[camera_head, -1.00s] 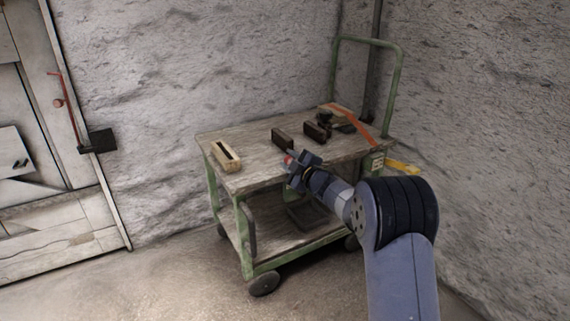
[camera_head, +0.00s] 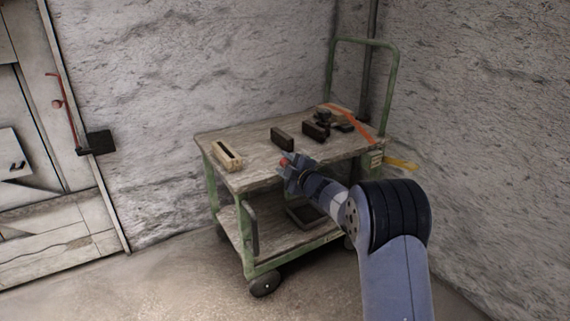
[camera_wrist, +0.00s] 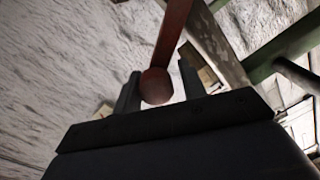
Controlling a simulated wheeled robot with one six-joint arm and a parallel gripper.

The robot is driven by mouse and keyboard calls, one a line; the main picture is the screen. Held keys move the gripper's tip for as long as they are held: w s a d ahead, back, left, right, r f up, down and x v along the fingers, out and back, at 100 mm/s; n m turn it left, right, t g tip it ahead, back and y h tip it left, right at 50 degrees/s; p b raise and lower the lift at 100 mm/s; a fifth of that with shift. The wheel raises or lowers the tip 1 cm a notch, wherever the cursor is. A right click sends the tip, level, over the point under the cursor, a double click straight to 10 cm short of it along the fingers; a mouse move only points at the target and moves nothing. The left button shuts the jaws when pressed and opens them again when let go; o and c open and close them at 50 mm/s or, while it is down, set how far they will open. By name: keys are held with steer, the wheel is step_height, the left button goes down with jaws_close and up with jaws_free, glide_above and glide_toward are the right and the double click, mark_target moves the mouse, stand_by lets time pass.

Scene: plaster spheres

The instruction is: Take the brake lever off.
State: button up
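The brake lever, a red bar with a round red knob (camera_wrist: 156,86), shows in the wrist view. The bar (camera_wrist: 174,30) runs from the knob to the top edge. In the head view only a small red bit (camera_head: 284,161) shows at the front edge of the cart (camera_head: 245,183), beside my gripper (camera_head: 291,166). In the wrist view my gripper (camera_wrist: 159,72) is open, one dark finger on each side of the knob. A gap shows on the right; I cannot tell whether the left finger touches it.
A wooden block with a slot (camera_head: 227,155), two dark blocks (camera_head: 282,138) (camera_head: 315,131) and an orange strap (camera_head: 352,125) are on the cart top. A yellow piece (camera_head: 400,164) juts out right. A rough wall stands behind. Floor left of the cart is clear.

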steer(key=shift+o, duration=1.1)
steer(key=shift+r, duration=0.1)
steer(key=p+v, duration=0.2)
steer(key=v, duration=0.8)
steer(key=shift+s+d, duration=0.15)
steer(key=shift+s, duration=0.2)
steer(key=shift+b+x, duration=1)
steer(key=shift+x, duration=4.45)
steer(key=shift+d+r, duration=0.1)
